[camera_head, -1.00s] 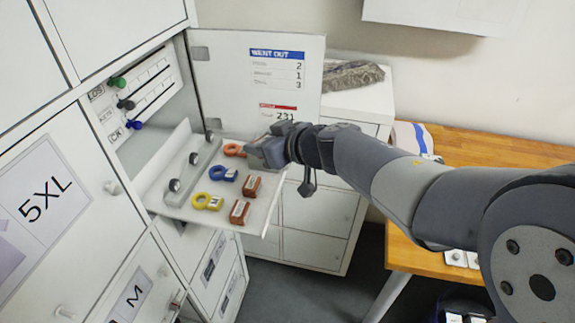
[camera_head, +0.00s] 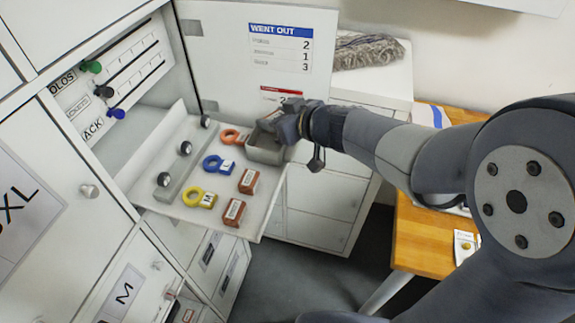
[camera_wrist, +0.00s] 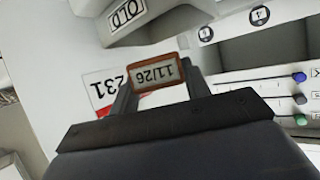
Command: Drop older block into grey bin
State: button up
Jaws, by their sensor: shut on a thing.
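My gripper (camera_head: 276,121) is shut on a reddish-brown block (camera_wrist: 158,73). In the wrist view the block sits between both fingers, its label reading 11/26 upside down. In the head view the gripper hides it. The grey bin (camera_head: 264,153) stands at the back right corner of the pulled-out shelf, just below and beside the gripper. A grey part with an OLD label (camera_wrist: 127,14), likely this bin, shows at the top of the wrist view, apart from the block. Two more brown blocks, one (camera_head: 249,181) behind the other (camera_head: 234,212), lie on the shelf.
Orange (camera_head: 231,136), blue (camera_head: 218,164) and yellow (camera_head: 198,197) ring tags lie left of the blocks. A grey rail with round knobs (camera_head: 186,148) stands farther left. The open door with the WENT OUT sheet (camera_head: 280,47) rises behind. A wooden table (camera_head: 423,236) is at right.

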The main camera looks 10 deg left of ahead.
jog(key=shift+f, duration=0.95)
jog(key=o, duration=1)
jog(key=shift+o, duration=0.2)
jog(key=shift+s+d+r, duration=0.1)
jog(key=shift+d, duration=0.05)
jog(key=v, duration=1)
jog(key=shift+d, duration=0.25)
jog(key=shift+s+a, duration=0.1)
